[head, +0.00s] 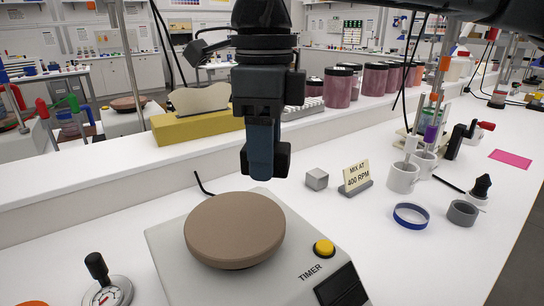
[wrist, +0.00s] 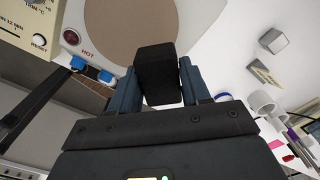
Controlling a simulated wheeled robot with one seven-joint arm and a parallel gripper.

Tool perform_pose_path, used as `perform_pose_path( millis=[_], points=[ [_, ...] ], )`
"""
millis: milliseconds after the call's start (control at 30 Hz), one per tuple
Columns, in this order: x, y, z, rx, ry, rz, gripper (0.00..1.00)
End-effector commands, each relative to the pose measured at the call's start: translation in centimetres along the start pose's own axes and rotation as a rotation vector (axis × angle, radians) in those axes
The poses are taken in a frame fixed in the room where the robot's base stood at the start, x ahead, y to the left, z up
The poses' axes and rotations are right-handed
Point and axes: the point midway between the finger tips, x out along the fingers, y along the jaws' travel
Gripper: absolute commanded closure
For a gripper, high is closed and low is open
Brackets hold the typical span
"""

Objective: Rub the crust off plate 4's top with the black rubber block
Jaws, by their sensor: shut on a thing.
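My gripper (head: 264,172) points down and is shut on the black rubber block (head: 283,160). The block also shows between the two fingers in the wrist view (wrist: 157,75). The gripper holds it above the back right edge of a round brown plate top (head: 235,230), apparently clear of it. This top sits on a pale grey plate unit (head: 170,268) with a yellow button and the word TIMER. In the wrist view the top (wrist: 120,25) looks evenly tan; I cannot make out where crust lies. No number 4 is readable on the unit.
Pigment jars (head: 338,88) line the raised shelf behind.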

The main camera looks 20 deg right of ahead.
Motion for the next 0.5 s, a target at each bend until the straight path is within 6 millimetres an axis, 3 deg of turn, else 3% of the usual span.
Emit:
perform_pose_path(
  millis=[200,500],
  points=[
    [-2.0,0.2,0.6,-0.003,-0.001,-0.002,0.82],
    [-2.2,0.2,0.6,-0.003,0.0,-0.001,0.82]
  ],
)
